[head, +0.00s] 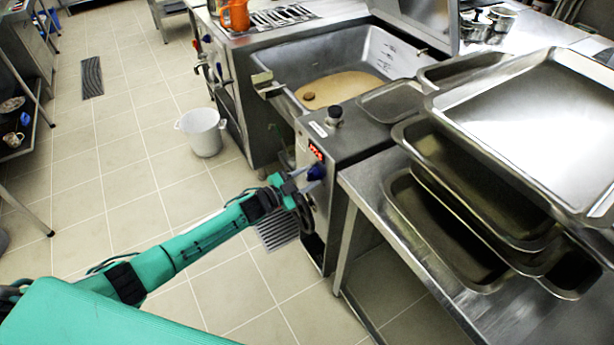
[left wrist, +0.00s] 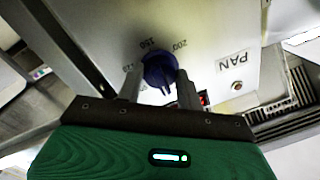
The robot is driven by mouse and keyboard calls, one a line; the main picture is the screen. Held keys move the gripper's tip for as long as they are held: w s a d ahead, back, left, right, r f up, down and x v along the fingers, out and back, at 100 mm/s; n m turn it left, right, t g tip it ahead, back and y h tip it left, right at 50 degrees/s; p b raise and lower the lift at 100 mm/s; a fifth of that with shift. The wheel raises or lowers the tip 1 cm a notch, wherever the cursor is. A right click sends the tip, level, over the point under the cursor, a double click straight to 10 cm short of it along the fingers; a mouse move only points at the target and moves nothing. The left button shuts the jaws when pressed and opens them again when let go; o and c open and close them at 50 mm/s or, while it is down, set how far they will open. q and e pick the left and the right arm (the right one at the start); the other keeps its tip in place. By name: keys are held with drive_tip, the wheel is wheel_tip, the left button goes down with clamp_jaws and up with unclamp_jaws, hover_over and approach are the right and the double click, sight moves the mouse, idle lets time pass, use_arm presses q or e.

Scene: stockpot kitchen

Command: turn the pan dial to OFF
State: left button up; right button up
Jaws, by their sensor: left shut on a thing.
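The blue pan dial (head: 317,172) is on the front of the steel control box beside the pan. In the left wrist view the dial (left wrist: 159,69) sits between the two fingers, with the numbers 150 and 200 printed near it. A PAN label (left wrist: 233,63) is on the same panel, upside down in this view. My left gripper (head: 307,180) is at the panel and shut on the dial; its fingers (left wrist: 158,88) touch the dial's sides. No OFF mark is readable. My right gripper is not in view.
The wide steel pan (head: 285,101) holds a tan layer with a brown round thing in it. A red lit display (head: 316,151) is just above the dial. Stacked trays (head: 500,135) fill the right counter. A white bucket (head: 203,131) stands on the open tiled floor.

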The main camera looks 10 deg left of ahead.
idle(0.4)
use_arm(q)
drive_tip(key=o, duration=1)
drive_tip(key=b+v, duration=0.1)
drive_tip(key=v, duration=1.2)
drive_tip(key=shift+s+a, duration=0.25)
drive_tip(key=shift+a, duration=0.05)
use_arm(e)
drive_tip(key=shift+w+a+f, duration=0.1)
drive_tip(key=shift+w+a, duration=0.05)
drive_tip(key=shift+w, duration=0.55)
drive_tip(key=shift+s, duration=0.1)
